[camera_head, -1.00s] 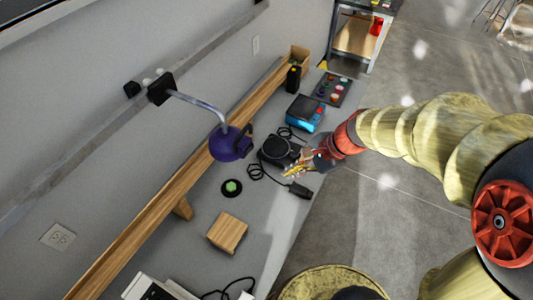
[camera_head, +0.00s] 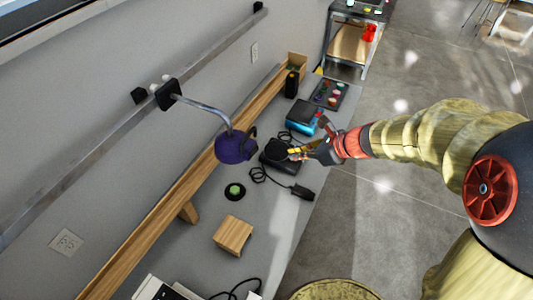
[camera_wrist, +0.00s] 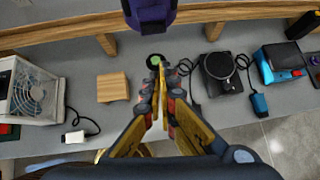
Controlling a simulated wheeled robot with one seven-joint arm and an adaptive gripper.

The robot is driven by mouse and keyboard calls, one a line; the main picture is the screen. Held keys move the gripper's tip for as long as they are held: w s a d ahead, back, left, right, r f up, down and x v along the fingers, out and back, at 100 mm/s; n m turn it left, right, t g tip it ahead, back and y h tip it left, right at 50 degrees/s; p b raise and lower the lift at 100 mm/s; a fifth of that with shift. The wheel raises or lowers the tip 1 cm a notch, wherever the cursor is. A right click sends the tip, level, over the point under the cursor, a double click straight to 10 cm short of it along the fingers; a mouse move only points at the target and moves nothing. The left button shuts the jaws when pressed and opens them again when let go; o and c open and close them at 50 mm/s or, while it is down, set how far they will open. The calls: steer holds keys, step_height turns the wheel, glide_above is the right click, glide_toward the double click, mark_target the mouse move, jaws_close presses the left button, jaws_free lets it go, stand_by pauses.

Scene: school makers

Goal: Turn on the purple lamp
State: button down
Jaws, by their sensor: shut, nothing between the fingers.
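The purple lamp (camera_head: 234,148) hangs from a metal arm fixed to the wall rail, over the workbench. It also shows at the top of the wrist view (camera_wrist: 150,14). A black round base with a green button (camera_head: 235,190) lies on the bench below and in front of the lamp; the green button also shows in the wrist view (camera_wrist: 154,60). My gripper (camera_head: 292,152) is over the bench to the right of the lamp, apart from it. In the wrist view its fingers (camera_wrist: 161,72) are together and empty, pointing towards the green button, which they partly cover.
A wooden block (camera_head: 233,234) lies on the bench near the button. A black device with a cable (camera_head: 280,155), a blue-and-black box (camera_head: 303,116) and a button panel (camera_head: 329,92) stand farther along. A white fan unit (camera_wrist: 34,92) is at the left end. A wooden ledge (camera_head: 190,176) runs along the wall.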

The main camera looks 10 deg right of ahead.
mark_target(254, 152)
steer(key=w+a+r+x, duration=0.1)
steer(key=r+x, duration=0.1)
steer(key=x, duration=1.1)
steer(key=shift+a+b, duration=0.3)
steer(key=shift+b, duration=0.1)
